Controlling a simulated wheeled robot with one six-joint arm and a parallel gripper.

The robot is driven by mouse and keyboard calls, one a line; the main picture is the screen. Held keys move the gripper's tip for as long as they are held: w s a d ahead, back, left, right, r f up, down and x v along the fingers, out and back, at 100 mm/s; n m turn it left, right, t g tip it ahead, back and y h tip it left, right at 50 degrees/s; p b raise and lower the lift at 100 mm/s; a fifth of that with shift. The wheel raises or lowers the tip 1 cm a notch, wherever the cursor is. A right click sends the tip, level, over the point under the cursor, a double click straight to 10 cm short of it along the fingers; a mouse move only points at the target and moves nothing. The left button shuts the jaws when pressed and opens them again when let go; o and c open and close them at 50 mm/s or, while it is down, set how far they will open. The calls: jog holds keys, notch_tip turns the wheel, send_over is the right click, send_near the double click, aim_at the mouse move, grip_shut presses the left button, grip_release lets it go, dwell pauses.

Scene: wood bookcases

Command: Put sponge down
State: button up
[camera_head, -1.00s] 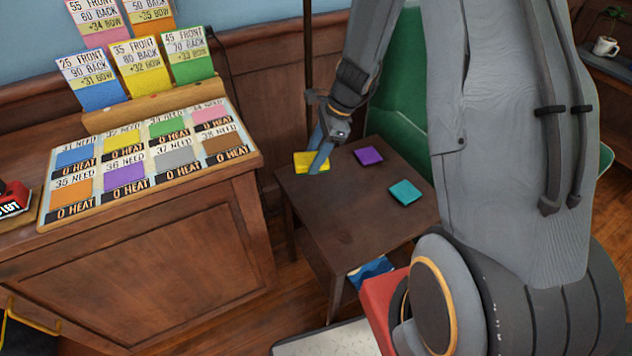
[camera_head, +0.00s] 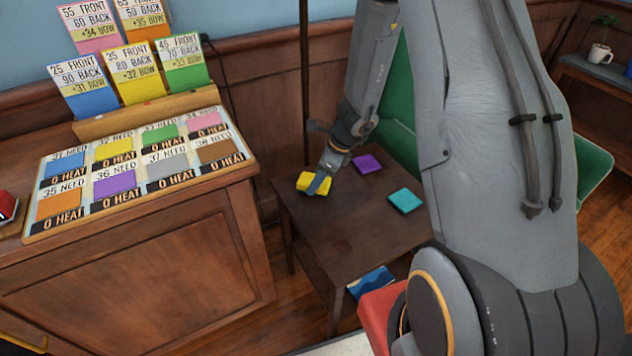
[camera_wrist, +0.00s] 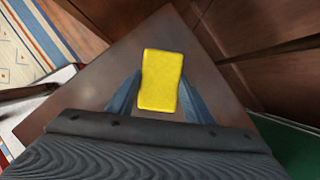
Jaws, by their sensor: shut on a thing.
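A yellow sponge (camera_head: 306,182) is between the fingertips of my gripper (camera_head: 322,181), over the back left corner of the small dark side table (camera_head: 345,233). In the wrist view the yellow sponge (camera_wrist: 161,80) sits upright in the picture between the two blue-grey fingers, with the brown tabletop (camera_wrist: 105,85) beyond it. My gripper is shut on the sponge. The sponge looks slightly tilted in the head view. I cannot tell whether it touches the tabletop.
A purple square (camera_head: 367,164) and a teal square (camera_head: 405,200) lie on the same table. A wood cabinet (camera_head: 140,270) with a coloured card board stands to the left. A green chair (camera_head: 396,115) is behind. The table's front part is clear.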

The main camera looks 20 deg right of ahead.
jog(key=shift+f, duration=0.35)
jog(key=shift+f, duration=0.1)
jog(key=o, duration=1.1)
jog(key=p+v, duration=0.2)
jog(key=v, duration=0.9)
jog(key=s+r+n+g+h, duration=0.1)
jog(key=s+r+n+h, duration=0.1)
jog(key=s+r+n, duration=0.5)
jog(key=s+r+n+g+h, duration=0.1)
jog(key=s+r+n, duration=0.6)
jog(key=s+n, duration=0.7)
jog(key=shift+a+n+g+h, duration=0.3)
jog(key=shift+a+n+h, duration=0.1)
jog(key=shift+n, duration=0.8)
jog(key=shift+a, duration=0.1)
